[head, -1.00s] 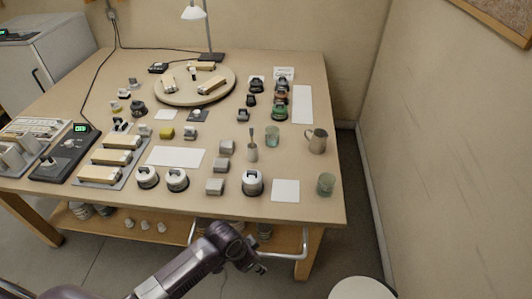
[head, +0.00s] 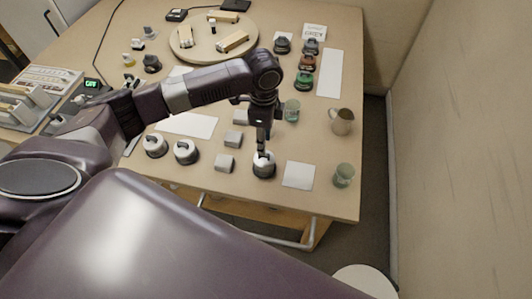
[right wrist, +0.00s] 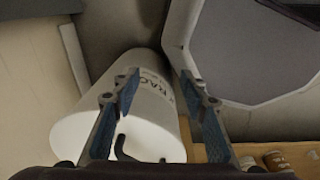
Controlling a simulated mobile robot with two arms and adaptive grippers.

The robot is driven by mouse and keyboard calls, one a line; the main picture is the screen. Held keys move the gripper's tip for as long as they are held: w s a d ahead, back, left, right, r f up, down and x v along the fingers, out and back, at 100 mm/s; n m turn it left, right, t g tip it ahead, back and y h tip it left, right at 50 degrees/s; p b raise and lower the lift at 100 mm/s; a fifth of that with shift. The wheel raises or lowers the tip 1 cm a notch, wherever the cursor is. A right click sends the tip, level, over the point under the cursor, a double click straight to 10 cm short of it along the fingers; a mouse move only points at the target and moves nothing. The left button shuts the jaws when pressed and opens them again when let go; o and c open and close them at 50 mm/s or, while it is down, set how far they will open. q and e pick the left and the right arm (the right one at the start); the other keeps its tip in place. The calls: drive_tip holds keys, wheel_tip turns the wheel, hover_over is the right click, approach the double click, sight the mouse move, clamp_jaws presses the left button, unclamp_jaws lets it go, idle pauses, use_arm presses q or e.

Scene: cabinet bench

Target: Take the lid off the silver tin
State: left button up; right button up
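A round silver-white tin (head: 264,170) with a dark base stands near the front edge of the bench, left of a white square sheet. My left gripper (head: 263,151) points straight down at the top of this tin, and its fingers hide much of the lid. In the head view I cannot tell whether the fingers touch the lid or are closed on it. Two similar round tins with dark knobs, one (head: 155,147) and another (head: 186,153), stand farther left. My right gripper (right wrist: 160,82) is open and empty in the right wrist view, away from the bench top.
A white lettered cylinder (right wrist: 150,115) is beyond my right fingers.

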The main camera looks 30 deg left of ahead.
use_arm(q)
drive_tip(key=shift+s+d+f, duration=0.1)
drive_tip(key=shift+f, duration=0.35)
drive_tip(key=f, duration=0.2)
drive_tip(key=f+p, duration=0.1)
drive_tip(key=f, duration=0.1)
drive_tip(key=shift+w+d+f+p, duration=0.2)
drive_tip(key=shift+f+p, duration=0.1)
drive_tip(key=shift+f, duration=0.3)
use_arm(e)
drive_tip(key=shift+a+r, duration=0.35)
drive_tip(key=shift+r, duration=0.5)
use_arm(q)
drive_tip(key=shift+c, duration=0.7)
clamp_jaws()
use_arm(e)
drive_tip(key=shift+d, duration=0.3)
